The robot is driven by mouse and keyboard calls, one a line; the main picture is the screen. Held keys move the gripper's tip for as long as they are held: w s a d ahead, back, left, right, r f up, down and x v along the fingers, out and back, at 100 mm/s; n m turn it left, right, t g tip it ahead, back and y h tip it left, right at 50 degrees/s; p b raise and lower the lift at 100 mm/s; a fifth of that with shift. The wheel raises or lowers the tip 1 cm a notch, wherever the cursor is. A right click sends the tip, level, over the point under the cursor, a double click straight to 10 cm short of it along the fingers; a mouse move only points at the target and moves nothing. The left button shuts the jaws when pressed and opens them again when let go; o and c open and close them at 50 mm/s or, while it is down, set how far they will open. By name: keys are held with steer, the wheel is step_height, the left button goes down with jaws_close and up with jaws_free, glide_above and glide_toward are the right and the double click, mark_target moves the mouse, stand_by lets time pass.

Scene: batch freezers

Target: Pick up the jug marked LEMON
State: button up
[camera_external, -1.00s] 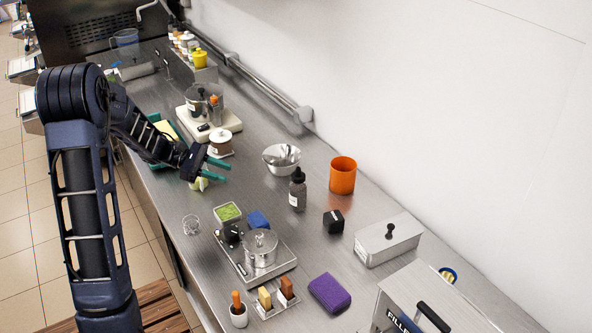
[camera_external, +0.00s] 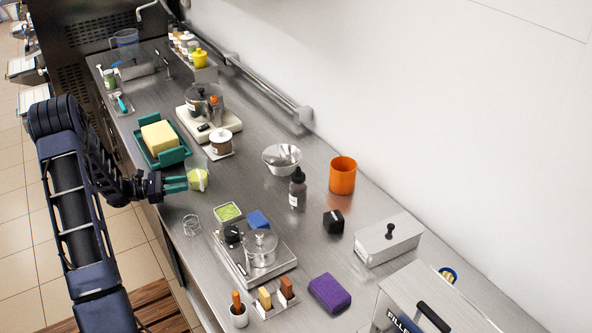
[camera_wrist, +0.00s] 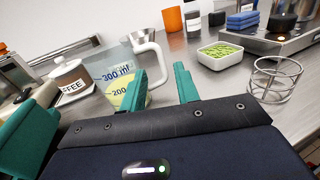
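A clear jug with yellow-green contents (camera_external: 197,181) stands upright on the steel counter. In the wrist view the jug (camera_wrist: 126,68) shows 300 ml and 200 marks and a white handle on its right; no LEMON word is readable. My gripper (camera_external: 180,184) is at the counter's left edge, just left of the jug. Its teal fingers are apart and empty. In the wrist view my gripper (camera_wrist: 160,85) points toward the jug's handle, which shows between the fingertips. The left finger covers part of the jug. Contact is not clear.
A coffee jar (camera_external: 220,141) and a teal dish (camera_external: 141,151) with a yellow block stand behind the jug. A wire holder (camera_external: 191,226) and a green-filled bowl (camera_external: 228,212) stand in front. Another clear jug (camera_external: 125,42) is at the far end.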

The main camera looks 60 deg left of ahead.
mark_target(202, 186)
steer(key=shift+w+d+f, duration=0.1)
steer(key=shift+w+f, duration=0.1)
steer(key=shift+f, duration=0.4)
steer(key=shift+w+d+f, duration=0.1)
steer(key=shift+w+f, duration=0.1)
steer(key=shift+f, duration=0.35)
steer(key=shift+x, duration=3.3)
jaws_close()
